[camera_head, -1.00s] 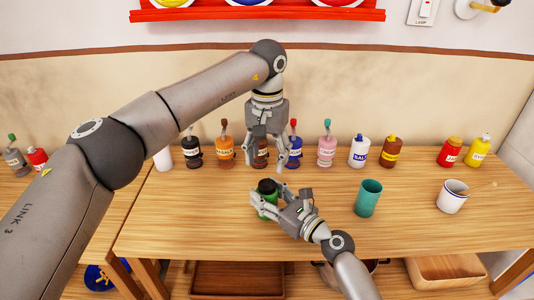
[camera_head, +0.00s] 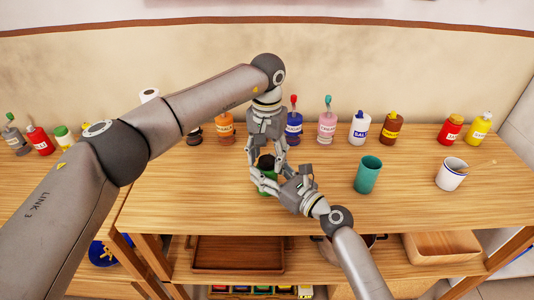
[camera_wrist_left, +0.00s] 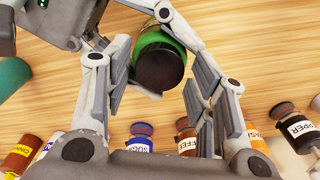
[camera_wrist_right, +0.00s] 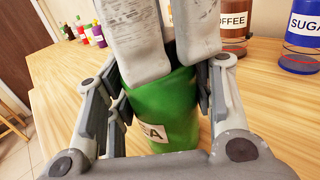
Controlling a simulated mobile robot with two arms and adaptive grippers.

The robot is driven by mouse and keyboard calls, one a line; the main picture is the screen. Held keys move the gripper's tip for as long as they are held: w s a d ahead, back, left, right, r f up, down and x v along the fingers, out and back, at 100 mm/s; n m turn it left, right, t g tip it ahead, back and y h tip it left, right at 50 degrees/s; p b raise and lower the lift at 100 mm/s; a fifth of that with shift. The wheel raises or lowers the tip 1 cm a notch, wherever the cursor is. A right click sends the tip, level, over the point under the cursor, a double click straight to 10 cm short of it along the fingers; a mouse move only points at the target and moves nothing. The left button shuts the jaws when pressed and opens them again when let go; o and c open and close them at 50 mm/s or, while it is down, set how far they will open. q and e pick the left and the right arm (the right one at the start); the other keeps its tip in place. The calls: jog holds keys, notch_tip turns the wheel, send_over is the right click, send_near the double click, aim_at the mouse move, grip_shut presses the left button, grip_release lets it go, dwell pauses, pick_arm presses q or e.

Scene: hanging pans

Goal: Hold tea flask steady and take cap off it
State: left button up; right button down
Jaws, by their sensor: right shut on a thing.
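The green tea flask (camera_head: 268,188) stands upright on the table, partly hidden by my grippers. Its label shows in the right wrist view (camera_wrist_right: 172,138). Its dark cap (camera_wrist_left: 160,68) is on top, seen from above in the left wrist view. My right gripper (camera_head: 268,179) is shut on the flask's body from the right side. My left gripper (camera_head: 268,163) points down over the flask. Its fingers are open, with the cap between them and a gap visible. The left fingers hide the cap in the right wrist view.
A teal cup (camera_head: 368,175) and a white mug (camera_head: 452,172) stand right of the flask. Labelled bottles line the back, including a blue sugar bottle (camera_wrist_left: 141,138) and an orange one (camera_head: 225,128). The front of the table is clear.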

pick_arm(q)
jog(key=c, duration=0.8)
jog(key=n, duration=0.6)
jog(key=shift+n, duration=0.4)
jog(key=n, duration=0.4)
jog(key=shift+r+n, duration=0.1)
jog(key=shift+n, duration=0.2)
jog(key=n, duration=1.7)
jog(key=shift+n, duration=0.4)
jog(key=n, duration=1.8)
jog(key=shift+r, duration=0.1)
jog(key=n, duration=0.7)
